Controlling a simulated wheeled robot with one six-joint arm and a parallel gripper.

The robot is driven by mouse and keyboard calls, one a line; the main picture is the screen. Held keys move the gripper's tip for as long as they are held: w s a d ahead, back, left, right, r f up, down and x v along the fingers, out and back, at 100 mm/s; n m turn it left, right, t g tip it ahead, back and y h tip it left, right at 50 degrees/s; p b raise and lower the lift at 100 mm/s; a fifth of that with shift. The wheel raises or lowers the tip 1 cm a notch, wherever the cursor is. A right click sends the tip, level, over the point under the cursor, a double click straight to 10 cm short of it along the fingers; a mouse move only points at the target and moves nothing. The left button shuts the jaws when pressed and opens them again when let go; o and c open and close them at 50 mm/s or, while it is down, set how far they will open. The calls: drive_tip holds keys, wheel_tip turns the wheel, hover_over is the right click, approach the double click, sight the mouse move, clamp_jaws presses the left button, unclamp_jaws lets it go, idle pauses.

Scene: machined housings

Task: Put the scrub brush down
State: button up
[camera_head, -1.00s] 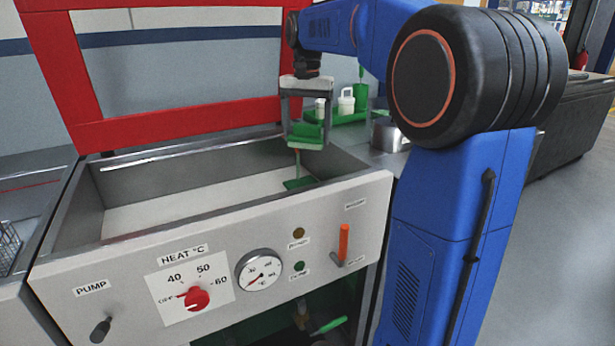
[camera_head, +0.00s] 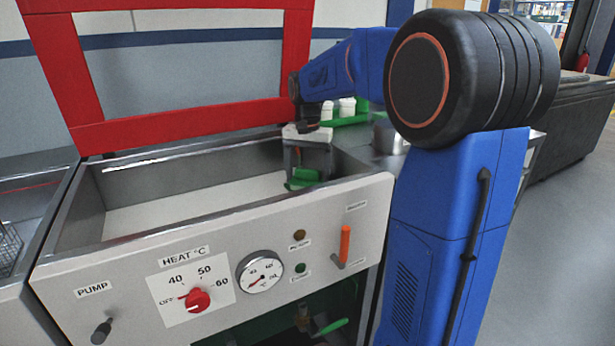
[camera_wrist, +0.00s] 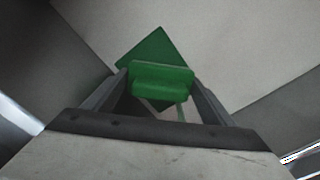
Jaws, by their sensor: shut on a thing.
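My gripper (camera_head: 306,172) is inside the open tank (camera_head: 120,180), in its right part close to the front wall. It is shut on a green block, taken to be the scrub brush (camera_head: 301,180). In the wrist view, the scrub brush (camera_wrist: 162,80) lies across between the two fingers. A darker green square plate (camera_wrist: 157,48) shows just beyond it, over the pale tank floor. I cannot tell whether the plate is part of the brush, or whether it touches the floor.
A red frame (camera_head: 180,127) stands along the tank's back. White bottles (camera_head: 347,106) in a green holder and a grey pot (camera_head: 388,136) stand on the right. The front panel has a red knob (camera_head: 197,300) and an orange-handled lever (camera_head: 345,243). The tank's left part is clear.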

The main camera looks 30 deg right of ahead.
sight(308, 170)
drive_tip(key=shift+f, duration=0.15)
drive_tip(key=o, duration=1.1)
wheel_tip(308, 170, up, 12)
idle(0.5)
